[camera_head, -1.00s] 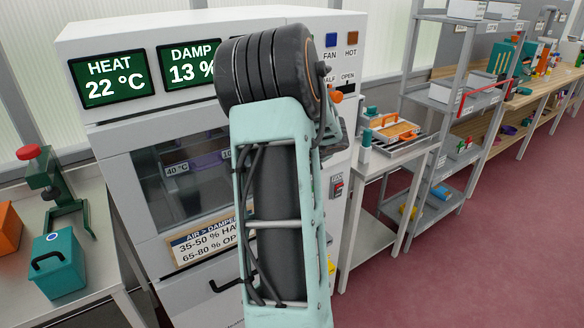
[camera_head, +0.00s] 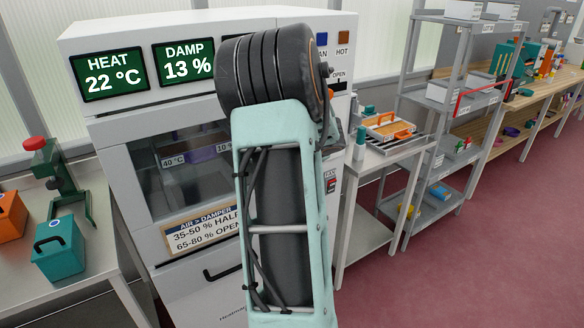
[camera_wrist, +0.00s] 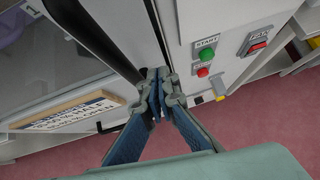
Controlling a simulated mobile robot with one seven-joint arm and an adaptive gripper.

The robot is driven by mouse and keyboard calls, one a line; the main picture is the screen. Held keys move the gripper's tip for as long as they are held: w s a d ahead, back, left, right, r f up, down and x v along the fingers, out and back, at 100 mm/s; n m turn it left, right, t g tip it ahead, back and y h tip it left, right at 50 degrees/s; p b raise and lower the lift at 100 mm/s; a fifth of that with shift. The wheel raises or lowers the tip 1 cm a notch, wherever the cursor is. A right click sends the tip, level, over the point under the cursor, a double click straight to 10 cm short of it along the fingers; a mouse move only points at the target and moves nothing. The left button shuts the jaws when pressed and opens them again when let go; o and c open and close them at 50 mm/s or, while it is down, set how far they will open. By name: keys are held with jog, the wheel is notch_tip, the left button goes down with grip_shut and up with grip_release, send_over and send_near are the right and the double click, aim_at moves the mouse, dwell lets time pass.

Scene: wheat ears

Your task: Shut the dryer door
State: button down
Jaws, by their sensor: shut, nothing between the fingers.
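The dryer (camera_head: 135,95) is a white cabinet with green HEAT and DAMP displays. Its door (camera_head: 180,185) has a dark window, with a sign on or just below it. The door looks closed or nearly so; my arm hides its right edge in the head view. In the wrist view, a dark seam runs beside the door (camera_wrist: 60,65), and a long black bar, probably the handle, slants towards my fingertips. My gripper (camera_wrist: 158,90) is shut and empty, its tips close to the bar's lower end and the seam; contact cannot be told. My arm hides it in the head view.
Green START and red buttons (camera_wrist: 205,62) and a red switch (camera_wrist: 257,42) sit right of the seam. A left table holds a teal box (camera_head: 60,250) and an orange box (camera_head: 10,215). A side table (camera_head: 350,165) and grey shelving (camera_head: 440,125) stand right. Red floor is clear at right.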

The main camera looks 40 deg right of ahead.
jog(key=d+v, duration=0.1)
jog(key=v, duration=0.8)
jog(key=shift+s+r, duration=0.15)
jog(key=shift+r, duration=0.1)
jog(key=shift+a, duration=0.1)
